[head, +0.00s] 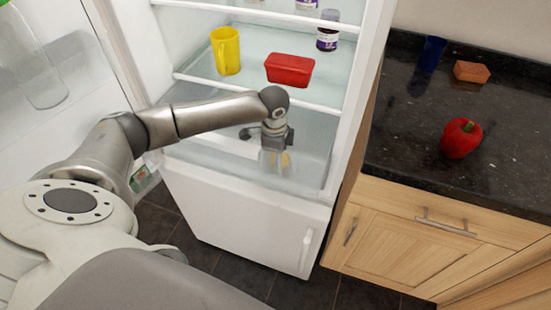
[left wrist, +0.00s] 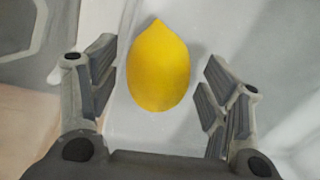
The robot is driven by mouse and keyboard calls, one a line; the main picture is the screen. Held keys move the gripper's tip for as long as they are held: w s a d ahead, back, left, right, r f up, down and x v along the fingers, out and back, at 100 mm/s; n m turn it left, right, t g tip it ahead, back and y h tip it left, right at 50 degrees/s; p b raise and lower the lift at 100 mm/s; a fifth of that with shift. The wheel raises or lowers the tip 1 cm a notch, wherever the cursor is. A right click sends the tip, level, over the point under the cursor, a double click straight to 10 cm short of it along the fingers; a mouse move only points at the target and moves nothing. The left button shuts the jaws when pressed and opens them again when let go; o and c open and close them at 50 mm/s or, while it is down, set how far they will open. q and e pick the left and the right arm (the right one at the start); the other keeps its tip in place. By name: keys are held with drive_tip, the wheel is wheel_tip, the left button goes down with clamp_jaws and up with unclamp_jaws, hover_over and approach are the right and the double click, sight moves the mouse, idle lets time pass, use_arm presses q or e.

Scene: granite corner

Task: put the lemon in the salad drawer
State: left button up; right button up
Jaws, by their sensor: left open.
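The yellow lemon (left wrist: 158,68) lies on a pale surface between the spread fingers of my left gripper (left wrist: 158,95), with a gap on each side. In the head view the lemon (head: 286,160) shows as a small yellow patch in the salad drawer (head: 225,167), the clear bin at the bottom of the open fridge. My left gripper (head: 275,157) points down over the drawer, open and around the lemon without gripping it. The gripper hides part of the lemon in the head view. My right gripper is not in view.
On the shelf above stand a yellow mug (head: 226,51) and a red tub (head: 290,70), with a dark jar (head: 328,31) at the right. The dark counter (head: 408,140) holds a red pepper (head: 461,138), an orange sponge (head: 471,72) and a blue cup (head: 432,53).

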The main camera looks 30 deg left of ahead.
use_arm(q)
wheel_tip(320, 180, up, 11)
drive_tip(key=s, duration=0.1)
drive_tip(key=shift+d, duration=0.3)
